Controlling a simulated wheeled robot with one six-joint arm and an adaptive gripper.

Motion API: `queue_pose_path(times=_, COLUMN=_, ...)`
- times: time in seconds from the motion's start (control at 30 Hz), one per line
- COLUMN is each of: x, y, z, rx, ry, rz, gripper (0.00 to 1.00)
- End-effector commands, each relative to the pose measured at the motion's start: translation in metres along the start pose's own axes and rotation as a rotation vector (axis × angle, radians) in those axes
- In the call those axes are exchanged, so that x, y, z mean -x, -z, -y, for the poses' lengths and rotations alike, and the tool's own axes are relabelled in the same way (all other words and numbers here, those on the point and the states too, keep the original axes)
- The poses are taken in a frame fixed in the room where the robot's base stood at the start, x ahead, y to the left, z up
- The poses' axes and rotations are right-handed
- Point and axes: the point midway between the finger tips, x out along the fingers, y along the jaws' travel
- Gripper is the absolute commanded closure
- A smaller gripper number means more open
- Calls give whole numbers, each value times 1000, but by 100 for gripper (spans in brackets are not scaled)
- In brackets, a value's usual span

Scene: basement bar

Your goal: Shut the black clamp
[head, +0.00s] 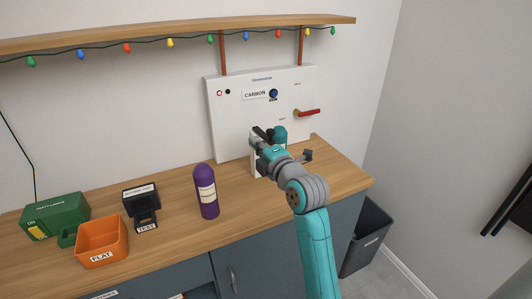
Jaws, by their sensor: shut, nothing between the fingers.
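My gripper (262,136) is at the far end of my teal and grey arm, in front of the lower part of a white wall panel (233,125) labelled "CARBON". It is shut with nothing held. Small black parts show around its tip. I cannot tell which of them belong to the black clamp and which to my fingers, nor whether the clamp is open or shut. A white upright piece (257,163) shows just below the gripper, partly hidden by my arm.
The panel carries a blue knob (273,94) and a red lever (307,112) pointing right. A purple bottle (206,190) stands upright left of my arm. A black tester (141,203), an orange tray (102,257) and a green box (55,216) are further left. A shelf (180,30) hangs above.

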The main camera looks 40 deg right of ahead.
Motion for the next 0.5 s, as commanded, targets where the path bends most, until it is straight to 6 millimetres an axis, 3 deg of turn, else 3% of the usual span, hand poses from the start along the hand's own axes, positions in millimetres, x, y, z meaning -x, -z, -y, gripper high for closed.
queue_pose_path(times=0.2, x=-6, y=-30, z=0, rx=-1, ry=0, rz=2, gripper=100)
queue_pose_path(times=0.5, x=-8, y=-39, z=0, rx=0, ry=-1, rz=0, gripper=100)
